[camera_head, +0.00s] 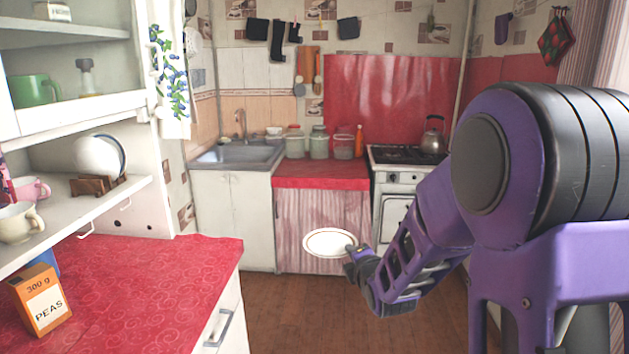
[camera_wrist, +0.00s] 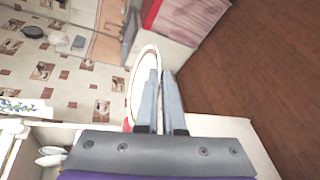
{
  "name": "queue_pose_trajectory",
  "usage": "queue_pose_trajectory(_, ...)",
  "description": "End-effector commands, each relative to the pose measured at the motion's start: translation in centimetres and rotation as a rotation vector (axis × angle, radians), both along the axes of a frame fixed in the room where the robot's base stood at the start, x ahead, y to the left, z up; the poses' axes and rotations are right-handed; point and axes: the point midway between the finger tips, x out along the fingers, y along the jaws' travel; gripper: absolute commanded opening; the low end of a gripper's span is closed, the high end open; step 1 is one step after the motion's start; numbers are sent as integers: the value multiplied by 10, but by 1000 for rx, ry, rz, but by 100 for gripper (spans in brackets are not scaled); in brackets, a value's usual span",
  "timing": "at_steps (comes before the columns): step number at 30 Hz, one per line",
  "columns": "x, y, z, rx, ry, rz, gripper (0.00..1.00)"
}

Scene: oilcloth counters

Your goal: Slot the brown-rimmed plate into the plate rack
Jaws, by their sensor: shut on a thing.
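The brown-rimmed plate (camera_head: 329,242) is white with a thin brown rim. It is in the air over the floor, in front of the red counter. My gripper (camera_head: 352,250) is shut on its right edge. In the wrist view the plate (camera_wrist: 138,84) shows nearly edge-on at the fingers (camera_wrist: 160,78). The plate rack (camera_head: 92,187) is a small brown wooden stand on the cupboard shelf at the left, well apart from my gripper. A white plate (camera_head: 96,156) and a dark-blue-rimmed plate (camera_head: 122,152) stand in it, so part of its slots is hidden.
The shelf (camera_head: 140,190) also holds a pink cup (camera_head: 32,189) and a cream cup (camera_head: 20,222). An upper shelf (camera_head: 70,110) hangs above the rack. A peas box (camera_head: 42,302) stands on the red near counter (camera_head: 150,290). The floor (camera_head: 290,315) between the counters is clear.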

Motion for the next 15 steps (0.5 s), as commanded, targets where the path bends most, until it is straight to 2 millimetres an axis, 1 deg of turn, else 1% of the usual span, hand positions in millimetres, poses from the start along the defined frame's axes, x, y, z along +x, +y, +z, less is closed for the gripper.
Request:
queue_pose_trajectory(1,1,-17,-1,1,0,-48,0)
queue_pose_trajectory(3,2,-34,-2,0,-2,-100,0)
queue_pose_trajectory(6,2,-50,-3,1,-2,-147,0)
queue_pose_trajectory(9,1,-56,-4,1,-2,-163,0)
queue_pose_trajectory(15,1,-56,-4,2,-2,-164,0)
